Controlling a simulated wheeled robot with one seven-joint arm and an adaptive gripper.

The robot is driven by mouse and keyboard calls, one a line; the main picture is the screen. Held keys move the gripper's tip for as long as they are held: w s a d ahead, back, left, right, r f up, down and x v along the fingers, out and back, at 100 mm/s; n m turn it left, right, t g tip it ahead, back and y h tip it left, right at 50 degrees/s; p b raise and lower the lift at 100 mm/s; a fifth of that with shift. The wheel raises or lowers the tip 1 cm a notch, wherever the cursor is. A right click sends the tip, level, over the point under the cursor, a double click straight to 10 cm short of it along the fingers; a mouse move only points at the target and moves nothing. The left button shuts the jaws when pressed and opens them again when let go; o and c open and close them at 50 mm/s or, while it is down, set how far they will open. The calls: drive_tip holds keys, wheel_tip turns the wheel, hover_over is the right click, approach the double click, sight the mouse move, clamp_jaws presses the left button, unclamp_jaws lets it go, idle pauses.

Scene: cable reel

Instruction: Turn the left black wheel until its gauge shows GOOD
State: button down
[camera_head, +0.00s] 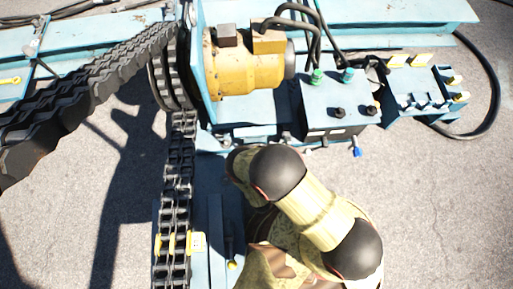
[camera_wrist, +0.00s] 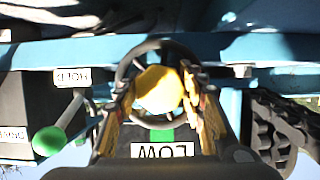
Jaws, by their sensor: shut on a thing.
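In the wrist view, a dark round wheel (camera_wrist: 123,69) with a yellow middle (camera_wrist: 158,90) sits between the fingers of my gripper (camera_wrist: 160,92). The gripper is shut on the wheel, one finger on each side; the exact contact is partly hidden. A white label (camera_wrist: 162,150) reading LOW, with a green patch above it, shows just below the wheel, between the fingers. I cannot make out a gauge needle. In the head view, my arm covers the gripper and the wheel.
In the wrist view, a green-tipped lever (camera_wrist: 49,140) and a HOLD label (camera_wrist: 73,77) are at left, a dark chain (camera_wrist: 283,125) at right. In the head view, a yellow motor (camera_head: 245,70), a light-blue valve box (camera_head: 335,100) and a heavy chain (camera_head: 177,190) lie around my arm.

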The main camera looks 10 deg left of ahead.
idle(0.4)
drive_tip(key=c, duration=1.1)
unclamp_jaws()
drive_tip(key=shift+r, duration=5)
